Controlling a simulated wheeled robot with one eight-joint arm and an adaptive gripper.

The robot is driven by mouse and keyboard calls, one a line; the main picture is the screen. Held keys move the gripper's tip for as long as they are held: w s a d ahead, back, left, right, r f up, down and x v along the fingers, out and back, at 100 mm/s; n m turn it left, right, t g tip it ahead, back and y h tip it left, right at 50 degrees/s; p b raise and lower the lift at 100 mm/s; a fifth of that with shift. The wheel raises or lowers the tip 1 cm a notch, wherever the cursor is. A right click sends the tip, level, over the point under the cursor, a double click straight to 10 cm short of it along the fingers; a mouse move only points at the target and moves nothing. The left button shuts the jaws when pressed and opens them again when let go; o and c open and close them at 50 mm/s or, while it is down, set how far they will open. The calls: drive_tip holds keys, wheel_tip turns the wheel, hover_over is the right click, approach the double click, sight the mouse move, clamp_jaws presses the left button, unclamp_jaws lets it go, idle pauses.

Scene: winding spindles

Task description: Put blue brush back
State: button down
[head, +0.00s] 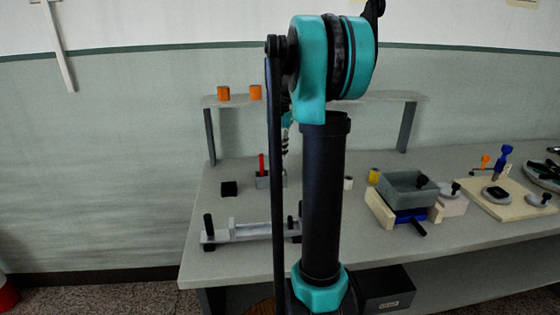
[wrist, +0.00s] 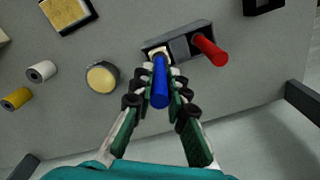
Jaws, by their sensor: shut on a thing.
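In the wrist view my gripper (wrist: 161,77) is shut on the blue brush (wrist: 160,88), one finger on each side of its handle. The brush's pale end (wrist: 160,53) is at the left part of the grey holder (wrist: 180,47); I cannot tell whether it is inside or just above. The red brush (wrist: 210,49) stands in the holder's right part. In the head view the red brush (head: 262,164) and holder (head: 263,182) show left of my arm, which hides most of my gripper and the blue brush.
A dark block (head: 229,189) stands left of the holder. A round tan-topped pot (wrist: 102,77), a white roll (wrist: 41,71) and a yellow roll (wrist: 16,98) lie to the left in the wrist view. A shelf (head: 230,101) with orange cups (head: 255,92) spans the table's back.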

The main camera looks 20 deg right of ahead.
sight(280, 170)
drive_tip(key=shift+f, duration=1.85)
drive_tip(key=shift+f, duration=0.1)
drive_tip(key=c, duration=1.5)
unclamp_jaws()
wheel_tip(280, 170, up, 12)
drive_tip(key=shift+r, duration=0.15)
